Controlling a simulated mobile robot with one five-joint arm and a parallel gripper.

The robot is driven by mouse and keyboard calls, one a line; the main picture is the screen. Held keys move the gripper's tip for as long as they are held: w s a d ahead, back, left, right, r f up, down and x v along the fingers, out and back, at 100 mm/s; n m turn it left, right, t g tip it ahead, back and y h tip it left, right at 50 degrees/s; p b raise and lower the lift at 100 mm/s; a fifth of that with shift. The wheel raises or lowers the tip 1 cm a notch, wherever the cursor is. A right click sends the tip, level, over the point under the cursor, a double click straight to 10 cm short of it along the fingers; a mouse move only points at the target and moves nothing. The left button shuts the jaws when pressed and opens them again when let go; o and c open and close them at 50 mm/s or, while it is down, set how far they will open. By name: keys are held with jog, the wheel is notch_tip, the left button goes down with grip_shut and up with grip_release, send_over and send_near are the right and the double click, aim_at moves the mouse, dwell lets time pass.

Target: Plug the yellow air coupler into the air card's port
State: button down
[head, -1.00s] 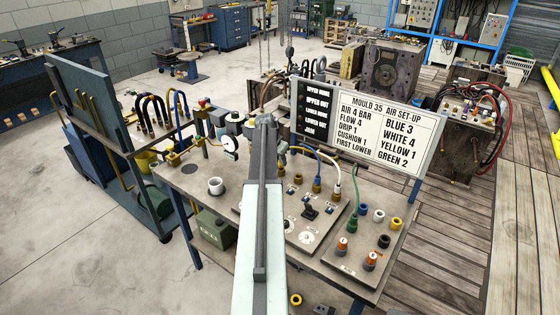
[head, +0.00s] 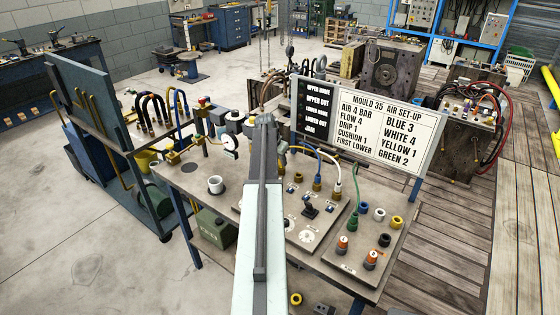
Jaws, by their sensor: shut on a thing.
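The air card is a white sign (head: 385,130) reading "MOULD 35 AIR SET-UP", with blue 3, white 4, yellow 1 and green 2. It stands at the back of the bench. Below it, a grey panel (head: 300,232) carries brass ports. A blue hose (head: 305,155), a white hose (head: 336,170) and a green hose (head: 355,190) run to the panel area. A bare brass port (head: 298,178) shows left of the blue hose's end. My arm reaches over the bench and hides my gripper. I cannot make out the yellow coupler on a hose.
A gauge (head: 229,146) and a white cup (head: 216,185) stand left of my arm. Blue, white, yellow (head: 396,222) and black round fittings sit on the bench's right part, near orange-topped fittings (head: 342,242). A rack with hoses (head: 150,110) is at the left.

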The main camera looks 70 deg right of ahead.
jog(key=shift+f+b, duration=0.4)
dwell(0.4)
jog(key=c, duration=0.7)
grip_release()
jog(key=shift+c, duration=0.2)
notch_tip(320, 180, up, 8)
jog(key=p, duration=0.7)
jog(key=shift+f+p, duration=0.15)
jog(key=shift+p, duration=0.2)
jog(key=shift+s+f, duration=0.1)
